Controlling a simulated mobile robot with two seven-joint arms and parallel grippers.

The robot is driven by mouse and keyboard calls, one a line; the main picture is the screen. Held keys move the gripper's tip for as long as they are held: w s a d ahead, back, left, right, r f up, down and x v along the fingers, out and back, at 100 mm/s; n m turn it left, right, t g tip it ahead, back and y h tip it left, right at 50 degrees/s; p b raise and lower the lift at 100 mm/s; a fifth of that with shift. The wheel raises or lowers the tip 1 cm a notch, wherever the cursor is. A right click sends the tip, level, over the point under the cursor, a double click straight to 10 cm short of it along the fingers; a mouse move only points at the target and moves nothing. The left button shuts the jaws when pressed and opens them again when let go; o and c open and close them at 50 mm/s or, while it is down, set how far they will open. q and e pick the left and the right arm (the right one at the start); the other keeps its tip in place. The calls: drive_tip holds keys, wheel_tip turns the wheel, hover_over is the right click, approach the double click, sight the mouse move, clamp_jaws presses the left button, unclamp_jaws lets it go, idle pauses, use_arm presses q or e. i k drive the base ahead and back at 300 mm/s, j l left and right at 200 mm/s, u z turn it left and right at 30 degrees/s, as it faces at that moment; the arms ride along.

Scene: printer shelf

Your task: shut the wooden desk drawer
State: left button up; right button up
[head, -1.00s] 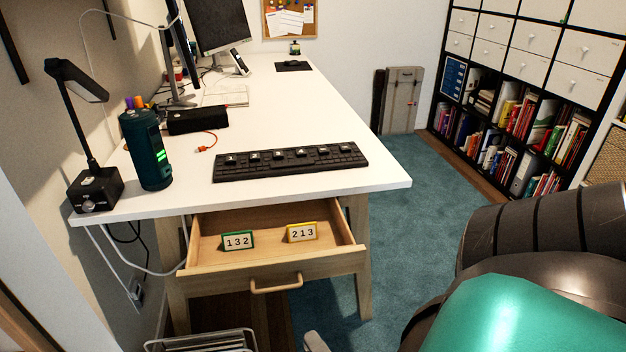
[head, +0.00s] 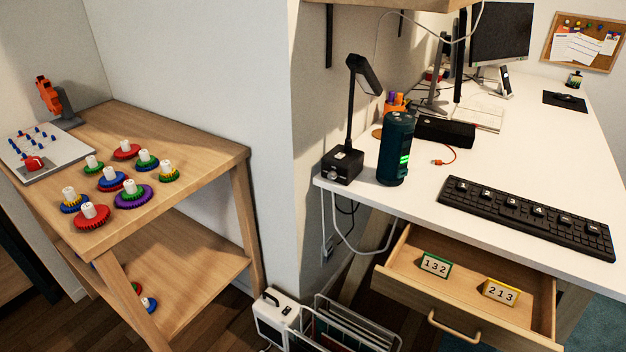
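The wooden desk drawer (head: 490,322) is pulled open below the white desk top, at the lower right of the head view. Its light wooden handle (head: 453,327) is on the front panel. Inside lie two number tags, a green-edged one reading 132 (head: 435,265) and a yellow-edged one reading 213 (head: 500,292). Neither of my grippers shows in the head view now.
A black keyboard (head: 527,213), a teal cylinder (head: 396,149) and a black lamp (head: 344,163) stand on the desk (head: 420,200). A white wire rack (head: 345,322) is on the floor left of the drawer. A wooden shelf unit (head: 215,155) with several coloured gears stands at the left.

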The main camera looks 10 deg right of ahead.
sight(456, 303)
drive_tip(key=i+l+z, duration=0.1)
drive_tip(key=z, duration=1.25)
drive_tip(key=i+l, duration=0.05)
